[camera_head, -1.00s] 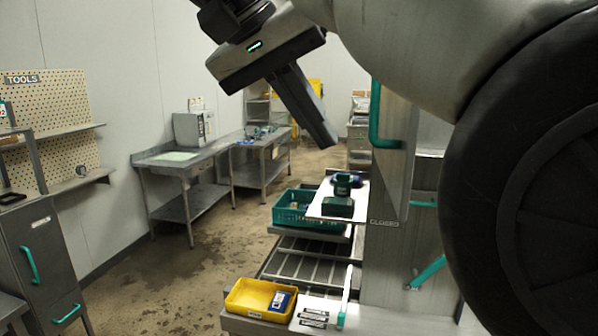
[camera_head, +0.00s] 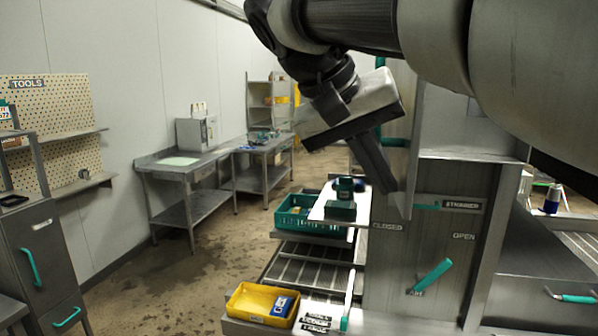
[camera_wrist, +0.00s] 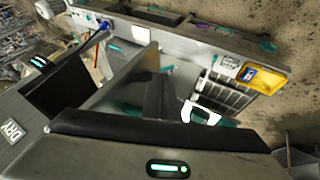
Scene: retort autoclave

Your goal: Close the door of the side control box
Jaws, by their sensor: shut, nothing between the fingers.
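The side control box (camera_head: 470,138) is at the upper right of the head view, partly hidden by my arm. Its grey door (camera_head: 413,140) stands open, seen nearly edge-on. The door's teal handle (camera_head: 394,143) shows on its left face, partly covered by my gripper. My gripper (camera_head: 390,187) is shut and empty, its fingers pointing down and right across the door's lower left side. I cannot tell whether they touch it. In the wrist view the shut dark fingers (camera_wrist: 160,92) are in the middle, with a grey panel beside them, probably the door.
Below the box is a grey panel with a teal lever (camera_head: 432,275) and CLOSED and OPEN labels. A yellow tray (camera_head: 250,301), a green crate (camera_head: 285,213) and a white board (camera_head: 320,212) with a dark green device (camera_head: 341,200) lie left of it. The floor farther left is clear.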

